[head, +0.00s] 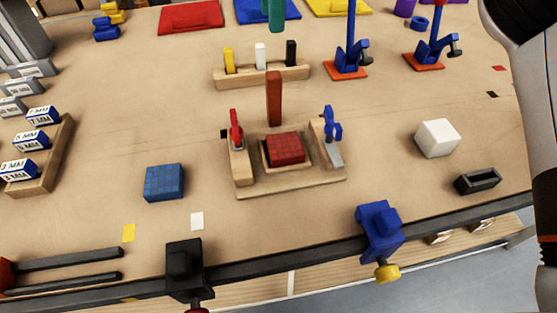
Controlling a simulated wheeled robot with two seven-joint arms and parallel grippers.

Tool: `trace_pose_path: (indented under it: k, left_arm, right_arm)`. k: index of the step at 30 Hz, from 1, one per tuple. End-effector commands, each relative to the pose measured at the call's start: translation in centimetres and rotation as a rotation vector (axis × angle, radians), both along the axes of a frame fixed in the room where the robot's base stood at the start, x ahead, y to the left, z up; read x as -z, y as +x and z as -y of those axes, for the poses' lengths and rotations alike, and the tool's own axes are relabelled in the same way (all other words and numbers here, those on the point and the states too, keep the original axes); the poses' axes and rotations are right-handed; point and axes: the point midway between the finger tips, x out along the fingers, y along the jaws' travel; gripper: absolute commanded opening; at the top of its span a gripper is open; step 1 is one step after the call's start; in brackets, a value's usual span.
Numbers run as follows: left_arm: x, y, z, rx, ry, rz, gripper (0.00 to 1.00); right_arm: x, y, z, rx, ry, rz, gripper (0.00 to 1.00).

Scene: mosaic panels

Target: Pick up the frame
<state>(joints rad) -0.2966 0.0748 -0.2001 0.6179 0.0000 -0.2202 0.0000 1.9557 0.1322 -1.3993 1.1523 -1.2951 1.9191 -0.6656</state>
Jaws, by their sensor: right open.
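A square red tiled panel (285,148) sits in the square wooden surround of a wooden fixture (292,188) at the middle of the bench. A red clamp (236,132) stands at its left and a blue clamp (331,125) at its right. A small black open rectangular frame (478,181) lies at the right, apart from the fixture. I cannot tell from the picture which one the task calls the frame. My right arm comes down along the right edge, clear of these things. Its fingertips cannot be made out, and nothing is seen held. My left gripper is not in view.
A blue tiled block (164,182) lies left of the fixture and a white block (437,138) right of it. A wooden rack (262,78) and two blue stands (347,62) (430,55) are behind. Clamps (184,265) (380,230) rise at the front edge. Dark bars (70,259) lie front left.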

Motion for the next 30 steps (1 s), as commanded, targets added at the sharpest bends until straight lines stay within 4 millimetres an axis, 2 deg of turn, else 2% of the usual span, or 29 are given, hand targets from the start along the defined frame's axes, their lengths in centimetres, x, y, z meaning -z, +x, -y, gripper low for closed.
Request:
trace_pose_path:
  k: [1,4,8,15,23,30]
  left_arm:
    - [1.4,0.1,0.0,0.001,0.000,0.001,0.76]
    - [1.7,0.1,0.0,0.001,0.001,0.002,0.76]
    - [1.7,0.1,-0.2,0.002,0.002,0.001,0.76]
    - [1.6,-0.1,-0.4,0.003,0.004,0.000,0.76]
    - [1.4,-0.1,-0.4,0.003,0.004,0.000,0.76]
    - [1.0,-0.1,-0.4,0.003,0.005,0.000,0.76]
  right_arm:
    - [1.3,0.0,0.0,0.000,0.001,0.001,0.49]
    - [1.8,0.0,0.0,0.000,0.001,0.001,0.49]
    - [3.3,0.0,0.0,-0.001,0.000,-0.002,0.49]
    - [7.2,0.0,0.0,0.000,0.000,-0.001,0.49]
    - [9.3,-0.1,0.1,-0.001,0.001,-0.001,0.49]
    - [12.7,-0.3,0.1,0.000,0.001,-0.001,0.49]
